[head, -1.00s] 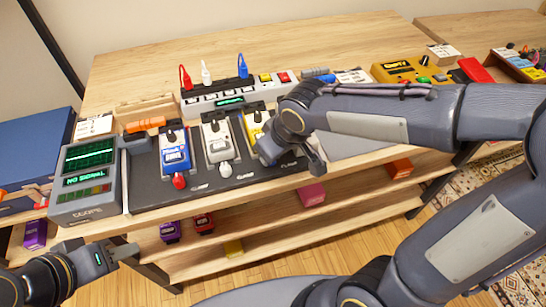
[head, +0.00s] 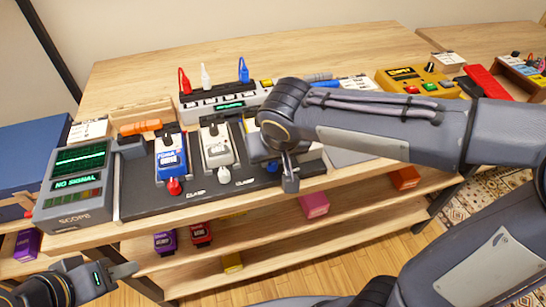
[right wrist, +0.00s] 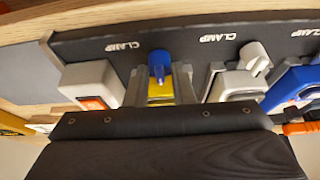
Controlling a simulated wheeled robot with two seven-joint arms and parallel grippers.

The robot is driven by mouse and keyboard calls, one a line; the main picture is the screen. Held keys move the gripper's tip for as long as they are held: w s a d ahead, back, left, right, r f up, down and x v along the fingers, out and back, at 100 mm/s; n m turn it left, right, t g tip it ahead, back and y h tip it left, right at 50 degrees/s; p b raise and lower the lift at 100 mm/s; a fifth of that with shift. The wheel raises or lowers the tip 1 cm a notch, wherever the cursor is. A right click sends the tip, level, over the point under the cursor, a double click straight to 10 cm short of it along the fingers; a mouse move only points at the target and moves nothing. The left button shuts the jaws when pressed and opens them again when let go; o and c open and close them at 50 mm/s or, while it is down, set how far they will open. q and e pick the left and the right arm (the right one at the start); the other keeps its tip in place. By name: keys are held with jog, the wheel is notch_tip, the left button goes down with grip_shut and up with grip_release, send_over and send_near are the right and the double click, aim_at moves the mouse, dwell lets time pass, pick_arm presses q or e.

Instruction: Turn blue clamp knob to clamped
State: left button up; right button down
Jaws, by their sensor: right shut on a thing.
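The blue clamp knob (right wrist: 158,62) shows in the right wrist view at the end of a yellow pedal (right wrist: 160,90), near a "CLAMP" label. In that view the two fingers of my right gripper (right wrist: 159,78) stand on either side of the knob, closed on it. In the head view my right gripper (head: 290,178) points down at the right part of the black pedal board (head: 210,195); the arm hides the knob and most of the yellow pedal. My left gripper (head: 122,271) is low at the left, away from the board; its finger gap is not clear.
A blue pedal (head: 171,158) and a white pedal (head: 217,148) stand left of my right gripper, with red and white knobs. A power strip (head: 222,98) with coloured plugs lies behind.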

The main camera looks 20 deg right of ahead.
jog(key=c, duration=1.5)
grip_release()
jog(key=shift+c, duration=0.2)
jog(key=p+v, duration=0.1)
jog(key=v, duration=0.6)
jog(key=shift+r+p, duration=0.3)
jog(key=shift+r, duration=0.1)
jog(key=shift+s, duration=0.15)
jog(key=s+d+f+m+y, duration=0.1)
jog(key=s+d+f+y, duration=0.1)
jog(key=s+d+f, duration=0.3)
jog(key=s+d+f+m+y, duration=0.1)
jog(key=s+d+f+y, duration=0.15)
jog(key=s+d, duration=0.4)
notch_tip(320, 180, up, 13)
jog(key=s+a+t+p, duration=0.1)
jog(key=a+p, duration=0.1)
jog(key=p, duration=1.1)
jog(key=shift+s+f+h, duration=0.2)
jog(key=shift+s+h, duration=0.15)
